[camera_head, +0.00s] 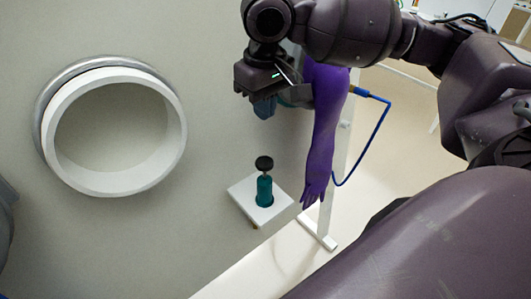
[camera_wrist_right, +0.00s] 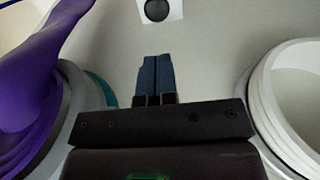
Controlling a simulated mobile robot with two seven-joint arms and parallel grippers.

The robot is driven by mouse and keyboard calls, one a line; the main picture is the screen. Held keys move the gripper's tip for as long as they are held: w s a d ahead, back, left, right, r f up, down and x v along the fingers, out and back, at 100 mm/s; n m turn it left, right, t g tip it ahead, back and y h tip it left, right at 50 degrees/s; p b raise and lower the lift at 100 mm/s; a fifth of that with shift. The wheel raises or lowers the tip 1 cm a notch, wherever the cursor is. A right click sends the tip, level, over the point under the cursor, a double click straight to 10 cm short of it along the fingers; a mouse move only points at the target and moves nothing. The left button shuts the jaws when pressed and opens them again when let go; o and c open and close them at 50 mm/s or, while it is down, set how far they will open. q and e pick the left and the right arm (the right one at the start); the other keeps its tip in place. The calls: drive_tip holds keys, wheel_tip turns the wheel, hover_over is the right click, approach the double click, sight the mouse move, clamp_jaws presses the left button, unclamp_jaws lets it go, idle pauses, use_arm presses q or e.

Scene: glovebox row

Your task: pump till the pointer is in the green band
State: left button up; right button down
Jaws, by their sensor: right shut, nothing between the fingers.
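The hand pump (camera_head: 264,188) has a teal body and a round black knob on a dark rod. It stands on a white square plate (camera_head: 241,197). My right gripper (camera_head: 264,107) has blue fingers and is shut and empty. It is above the pump in the head picture, apart from the knob. Its fingers (camera_wrist_right: 156,75) show pressed together in the right wrist view. I see no gauge, pointer or green band. My left gripper is not in view.
An open white port ring (camera_head: 170,135) is at the left, and it also shows in the right wrist view (camera_wrist_right: 268,105). A purple glove (camera_head: 322,135) hangs right of the pump. A blue hose (camera_head: 380,122) loops beside it. Bare grey panel lies between ring and pump.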

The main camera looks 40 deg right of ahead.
sight(265, 162)
drive_tip(key=shift+d+r, duration=0.25)
drive_tip(key=shift+r, duration=0.3)
wheel_tip(265, 162, down, 13)
drive_tip(key=shift+r+b, duration=0.15)
drive_tip(key=shift+b, duration=0.4)
drive_tip(key=shift+w+f, duration=0.1)
drive_tip(key=shift+f, duration=0.55)
